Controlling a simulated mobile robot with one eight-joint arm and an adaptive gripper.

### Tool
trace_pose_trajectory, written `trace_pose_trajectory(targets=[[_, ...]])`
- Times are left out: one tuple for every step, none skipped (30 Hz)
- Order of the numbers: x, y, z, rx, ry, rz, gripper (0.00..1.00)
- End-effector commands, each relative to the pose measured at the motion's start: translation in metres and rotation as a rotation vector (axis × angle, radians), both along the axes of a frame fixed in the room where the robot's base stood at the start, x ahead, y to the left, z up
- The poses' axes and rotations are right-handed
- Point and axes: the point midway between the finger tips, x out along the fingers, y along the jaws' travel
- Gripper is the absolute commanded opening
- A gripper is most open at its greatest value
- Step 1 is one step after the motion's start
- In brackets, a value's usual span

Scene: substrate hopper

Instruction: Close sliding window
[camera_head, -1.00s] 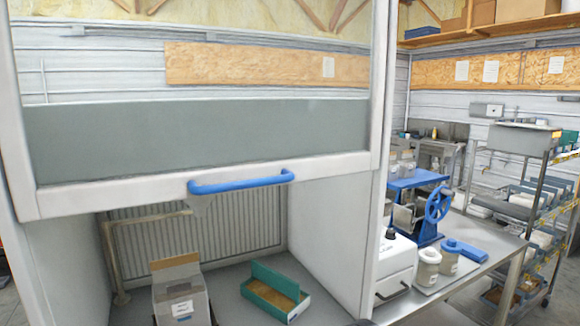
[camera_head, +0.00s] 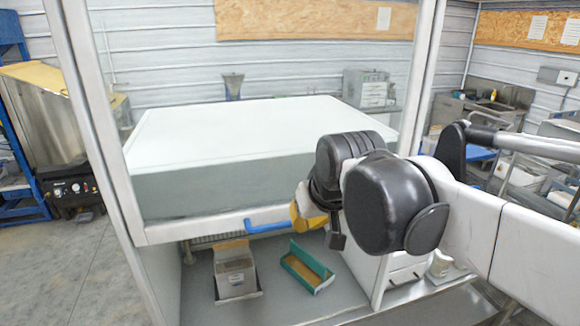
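The sliding window (camera_head: 190,232) is a glass pane with a white lower rail at the front of a white cabinet. It is raised, with an open gap below the rail. A blue bar handle (camera_head: 270,226) is fixed to the rail. My gripper (camera_head: 315,222), with black and yellow parts, is at the right end of the handle, in front of the rail. My arm comes in from the right and hides part of the rail and pane. I cannot tell whether the fingers touch the handle or are open or shut.
A metal table edge (camera_head: 450,300) runs along the lower right. Bare floor (camera_head: 70,260) lies to the left.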

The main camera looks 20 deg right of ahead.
Motion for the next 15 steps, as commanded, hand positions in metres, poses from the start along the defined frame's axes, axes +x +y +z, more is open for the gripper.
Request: trace_pose_trajectory(targets=[[0.008, 0.000, 0.038, 0.000, 0.002, 0.000, 0.00], [0.013, 0.000, 0.049, 0.000, 0.002, 0.000, 0.00], [0.018, 0.000, 0.061, 0.000, 0.003, 0.000, 0.00], [0.021, 0.000, 0.069, 0.000, 0.004, 0.000, 0.00], [0.024, 0.000, 0.076, 0.000, 0.005, 0.000, 0.00], [0.028, 0.000, 0.084, 0.000, 0.006, 0.000, 0.00], [0.030, 0.000, 0.088, 0.000, 0.006, 0.000, 0.00], [0.032, 0.000, 0.091, 0.000, 0.006, 0.000, 0.00], [0.033, 0.000, 0.094, 0.000, 0.007, 0.000, 0.00], [0.035, 0.000, 0.096, 0.000, 0.007, 0.000, 0.00], [0.036, 0.000, 0.096, 0.000, 0.007, 0.000, 0.00], [0.037, 0.000, 0.095, 0.000, 0.007, 0.000, 0.00], [0.038, 0.000, 0.093, 0.000, 0.007, 0.000, 0.00], [0.040, 0.000, 0.091, 0.000, 0.007, 0.000, 0.00], [0.042, 0.000, 0.087, 0.000, 0.007, 0.000, 0.00]])
